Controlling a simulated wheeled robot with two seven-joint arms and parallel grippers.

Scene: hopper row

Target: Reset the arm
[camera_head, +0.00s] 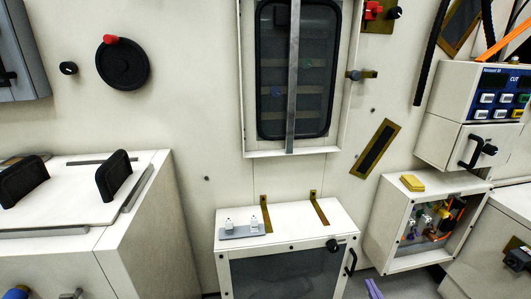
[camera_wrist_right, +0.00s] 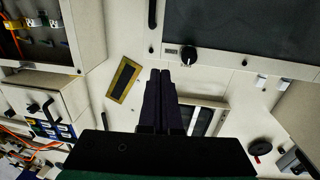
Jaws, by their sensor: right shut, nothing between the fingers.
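My right gripper (camera_head: 373,289) shows only as small purple fingertips at the bottom edge of the head view, in front of the gap between the low cabinet with the dark front and the open box. In the right wrist view its two dark fingers (camera_wrist_right: 161,75) lie side by side, shut, with nothing between them. The fingers appear clear of the surfaces behind them. My left gripper is not in view.
A low cabinet (camera_head: 287,219) with a dark front and black handle stands left of the gripper. An open box (camera_head: 384,225) with coloured parts stands right, below a control unit (camera_head: 443,93). A white counter (camera_head: 150,222) fills the left.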

